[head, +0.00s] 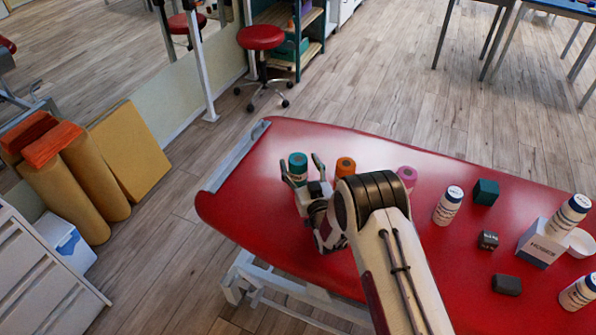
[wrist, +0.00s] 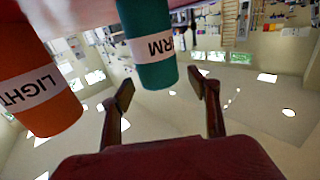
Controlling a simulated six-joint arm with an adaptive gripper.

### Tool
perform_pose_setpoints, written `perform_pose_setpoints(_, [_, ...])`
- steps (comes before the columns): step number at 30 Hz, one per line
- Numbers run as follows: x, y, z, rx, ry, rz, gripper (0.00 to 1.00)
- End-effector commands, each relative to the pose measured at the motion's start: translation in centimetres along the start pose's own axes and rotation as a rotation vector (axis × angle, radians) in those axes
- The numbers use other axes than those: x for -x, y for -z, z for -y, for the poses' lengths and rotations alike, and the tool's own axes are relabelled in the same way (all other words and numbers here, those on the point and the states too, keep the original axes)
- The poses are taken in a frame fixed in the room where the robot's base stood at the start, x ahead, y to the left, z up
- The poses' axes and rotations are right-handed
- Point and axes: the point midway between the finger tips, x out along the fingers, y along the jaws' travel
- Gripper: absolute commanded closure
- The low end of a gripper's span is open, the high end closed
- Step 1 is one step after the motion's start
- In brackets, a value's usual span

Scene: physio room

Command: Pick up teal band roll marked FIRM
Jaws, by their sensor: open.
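The teal band roll (head: 298,166) stands upright near the far left part of the red treatment table. In the wrist view the teal roll (wrist: 147,40) shows a white label whose visible letters end in "RM"; the rest is turned out of sight. My gripper (head: 303,170) is open at the roll, with its fingers to either side of it in the head view. In the wrist view my gripper (wrist: 160,88) has its fingertips apart, and the roll's end lies between and just beyond them. I cannot tell whether either finger touches it.
An orange roll (head: 345,167) marked LIGHT stands close to the right, also in the wrist view (wrist: 38,75). A pink roll (head: 407,176), white bottle (head: 447,206), teal block (head: 485,192) and dark block (head: 488,240) stand farther right on the red table (head: 240,200).

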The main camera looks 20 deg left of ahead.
Motion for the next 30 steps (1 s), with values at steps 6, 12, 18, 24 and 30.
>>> perform_pose_setpoints(6, [-1.6,-0.1,0.0,0.0,0.0,0.0,0.39])
perform_pose_setpoints(12, [-2.2,0.0,0.0,0.0,0.0,0.0,0.39])
perform_pose_setpoints(18, [-2.3,0.0,0.0,0.0,0.0,0.0,0.39])
perform_pose_setpoints(24, [-2.2,0.0,0.0,0.0,0.0,0.0,0.39])
perform_pose_setpoints(30, [-2.2,0.0,0.0,0.0,0.0,0.0,0.63])
